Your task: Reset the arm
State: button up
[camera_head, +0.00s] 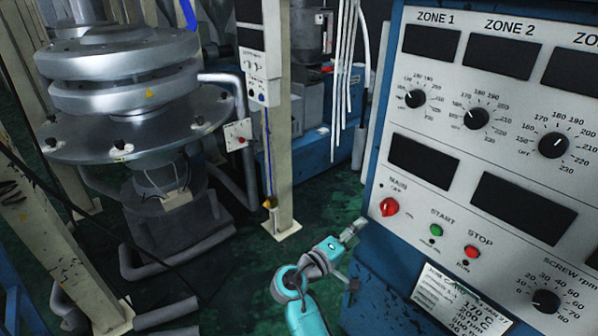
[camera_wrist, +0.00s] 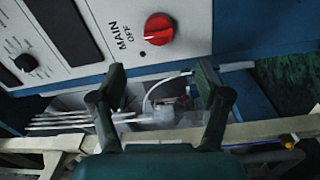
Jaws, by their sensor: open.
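My gripper (camera_head: 357,254) is at the end of my teal arm, low in the middle of the head view, just left of the control panel's lower left corner. It is open and empty. In the wrist view its two dark fingers (camera_wrist: 161,80) stand wide apart with nothing between them. The red MAIN knob (camera_head: 389,207) is on the panel (camera_head: 408,165), apart from my gripper. It also shows in the wrist view (camera_wrist: 159,29), above and beyond the fingertips, next to the word OFF.
The green START button (camera_head: 436,230) and red STOP button (camera_head: 473,252) are right of the knob. A label plate (camera_head: 460,303) is below them. A cream post (camera_head: 279,130) stands behind my arm. A large round metal machine (camera_head: 130,130) is at left. Green floor (camera_head: 245,275) lies open between.

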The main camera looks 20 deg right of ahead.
jog(key=s+a+f+n+t+y, duration=0.2)
jog(key=s+f+t+y, duration=0.15)
jog(key=s+f, duration=0.4)
jog(key=s+a+f+n+t+y, duration=0.25)
jog(key=s+f+y, duration=0.25)
jog(key=f, duration=0.6)
jog(key=s+a+f+y, duration=0.2)
jog(key=s+a, duration=0.1)
jog(key=s, duration=0.4)
jog(key=s+a+f+y, duration=0.2)
jog(key=s+y, duration=0.1)
jog(key=s, duration=0.3)
jog(key=s+a+r+m+t+y, duration=0.1)
jog(key=s+a+r+m+y, duration=0.1)
jog(key=s+r, duration=0.6)
jog(key=s+a+r+m+t+y, duration=0.1)
jog(key=s+a+r+m, duration=0.2)
jog(key=s+r, duration=0.5)
jog(key=shift+s+a+r+m+t+y, duration=0.3)
jog(key=shift+s+m, duration=0.45)
jog(key=shift+s, duration=1.35)
jog(key=shift+d+f, duration=0.1)
jog(key=shift+f, duration=0.05)
